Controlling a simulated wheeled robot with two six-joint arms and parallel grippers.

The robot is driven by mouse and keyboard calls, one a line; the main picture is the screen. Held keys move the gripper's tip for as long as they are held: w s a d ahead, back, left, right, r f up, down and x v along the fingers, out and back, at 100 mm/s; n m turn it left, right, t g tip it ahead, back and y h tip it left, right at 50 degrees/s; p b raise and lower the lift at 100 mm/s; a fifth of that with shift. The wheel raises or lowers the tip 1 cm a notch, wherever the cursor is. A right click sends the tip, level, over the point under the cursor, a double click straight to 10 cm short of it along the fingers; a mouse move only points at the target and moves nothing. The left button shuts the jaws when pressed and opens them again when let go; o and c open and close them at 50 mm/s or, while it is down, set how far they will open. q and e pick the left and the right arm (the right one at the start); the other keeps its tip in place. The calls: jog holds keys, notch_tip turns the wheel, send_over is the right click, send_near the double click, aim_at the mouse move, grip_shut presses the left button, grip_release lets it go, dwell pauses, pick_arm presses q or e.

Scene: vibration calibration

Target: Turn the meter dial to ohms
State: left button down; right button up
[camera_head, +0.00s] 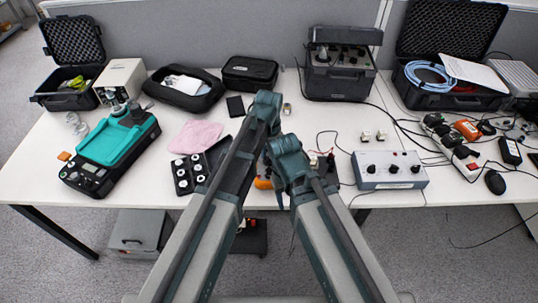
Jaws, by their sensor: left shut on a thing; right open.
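An orange-yellow object (263,183), probably the meter, lies near the front edge of the table. Only a small part of it shows between my arms, and its dial is hidden. My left gripper (267,110) is the higher one, at the centre over the table. Its fingers, and the thing they are shut on, are hidden behind the arm links. My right gripper (281,190) is lower and closer, beside the orange-yellow object. It is open, with its fingers mostly hidden by its wrist. I cannot tell whether either gripper touches the object.
A grey box with knobs (390,171) stands right of my arms, with cables around it. A black tray of white round parts (184,175) and a teal-topped instrument (106,142) are to the left. Cases line the back. The table's front centre-left is partly bare.

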aim_at(269, 157)
pick_arm(q)
jog(key=shift+c, duration=2.2)
grip_release()
jog(key=shift+r, duration=0.15)
notch_tip(269, 157, up, 14)
jog(key=p, duration=1.4)
jog(key=shift+f, duration=0.2)
